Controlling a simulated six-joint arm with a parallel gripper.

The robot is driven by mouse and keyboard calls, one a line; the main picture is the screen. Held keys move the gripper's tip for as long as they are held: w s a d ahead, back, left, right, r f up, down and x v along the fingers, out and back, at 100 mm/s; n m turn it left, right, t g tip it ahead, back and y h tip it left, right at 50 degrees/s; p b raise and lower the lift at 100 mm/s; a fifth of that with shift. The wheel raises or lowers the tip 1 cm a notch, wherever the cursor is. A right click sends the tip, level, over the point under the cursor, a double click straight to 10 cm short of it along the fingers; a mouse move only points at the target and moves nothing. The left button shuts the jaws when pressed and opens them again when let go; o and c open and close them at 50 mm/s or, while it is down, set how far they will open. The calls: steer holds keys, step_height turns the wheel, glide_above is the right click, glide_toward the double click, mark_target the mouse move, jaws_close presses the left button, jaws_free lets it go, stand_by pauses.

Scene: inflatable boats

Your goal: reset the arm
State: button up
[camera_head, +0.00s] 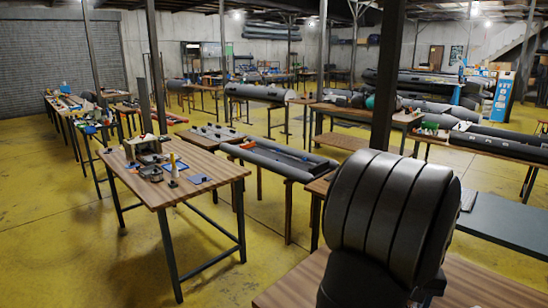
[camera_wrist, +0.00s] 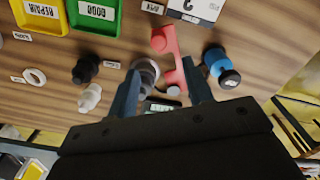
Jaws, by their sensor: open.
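My gripper (camera_wrist: 161,75) shows in the wrist view with its two dark fingers apart. It is above a wooden tabletop (camera_wrist: 40,55). A red bracket-like part (camera_wrist: 170,50) and a grey round part (camera_wrist: 148,72) show between and beyond the fingers. I cannot tell how far the fingertips are from them; nothing appears clamped. A small device with a display (camera_wrist: 160,106) is partly hidden between the fingers. In the head view, a large dark rounded part of my arm fills the right foreground, and the gripper is not visible.
Wrist view: a yellow REPAIR tray (camera_wrist: 40,14), a green GOOD tray (camera_wrist: 95,14), a blue-and-black fitting (camera_wrist: 220,66), a black fitting (camera_wrist: 86,68), a white fitting (camera_wrist: 90,97) and a white ring (camera_wrist: 35,77).

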step_height(320, 180, down, 10)
steer(key=shift+r, duration=0.1)
steer(key=shift+r, duration=0.15)
stand_by(0.4)
step_height(320, 180, up, 17)
step_height(320, 180, down, 17)
steer(key=shift+f, duration=0.2)
steer(key=shift+s+d+n, duration=0.15)
steer(key=shift+d+n, duration=0.55)
